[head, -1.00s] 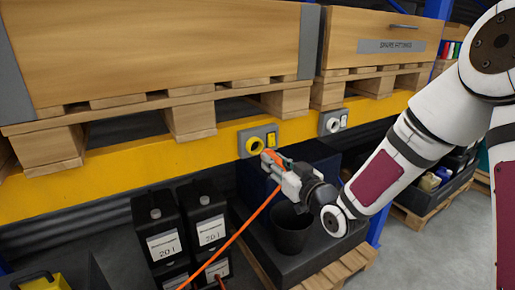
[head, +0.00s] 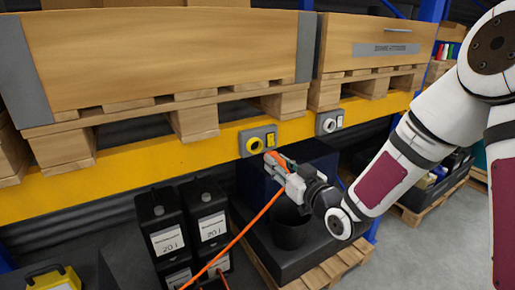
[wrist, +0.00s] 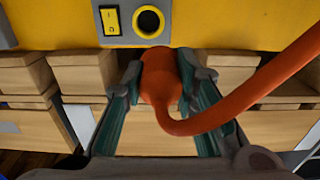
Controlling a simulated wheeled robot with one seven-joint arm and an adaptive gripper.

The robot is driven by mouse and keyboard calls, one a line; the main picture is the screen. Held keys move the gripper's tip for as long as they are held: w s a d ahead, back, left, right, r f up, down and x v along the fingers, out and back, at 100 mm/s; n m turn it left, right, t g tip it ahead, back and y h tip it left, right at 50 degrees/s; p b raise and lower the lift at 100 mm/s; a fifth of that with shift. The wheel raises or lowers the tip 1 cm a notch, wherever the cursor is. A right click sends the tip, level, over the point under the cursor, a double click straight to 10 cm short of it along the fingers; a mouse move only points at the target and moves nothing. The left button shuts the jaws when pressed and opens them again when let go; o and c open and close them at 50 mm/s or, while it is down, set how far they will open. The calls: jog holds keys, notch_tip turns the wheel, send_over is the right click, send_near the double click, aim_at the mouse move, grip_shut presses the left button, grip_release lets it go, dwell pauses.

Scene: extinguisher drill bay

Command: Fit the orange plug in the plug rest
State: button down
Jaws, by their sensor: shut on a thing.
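My gripper (head: 275,162) is shut on the orange plug (head: 280,160). In the wrist view the plug (wrist: 160,75) sits between the two fingers, with its thick orange cable bending away to the right. A grey socket box with a yellow-ringed round hole (head: 255,145) and a yellow switch is on the yellow beam. In the wrist view the ringed hole (wrist: 148,22) lies just beyond the plug's end, apart from it and slightly to the left. A second box with a white ring (head: 329,125) is farther right. I cannot tell which box is the plug rest.
Wooden crates on pallets (head: 175,65) stand above the yellow beam (head: 120,172). Below my gripper are a dark bucket (head: 292,232) and a dark blue box (head: 252,180). Black canisters (head: 160,228) stand to the left. The cable (head: 238,238) runs down to the lower left.

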jog(key=shift+s+d+r+p, duration=0.1)
jog(key=shift+s+r+p, duration=0.15)
jog(key=shift+s, duration=0.15)
jog(key=shift+s+d+r+p, duration=0.1)
jog(key=shift+s+p, duration=0.1)
jog(key=shift+s, duration=0.15)
jog(key=s+d+r, duration=0.2)
jog(key=s, duration=0.5)
jog(key=shift+r, duration=0.4)
dwell(0.4)
dwell(0.3)
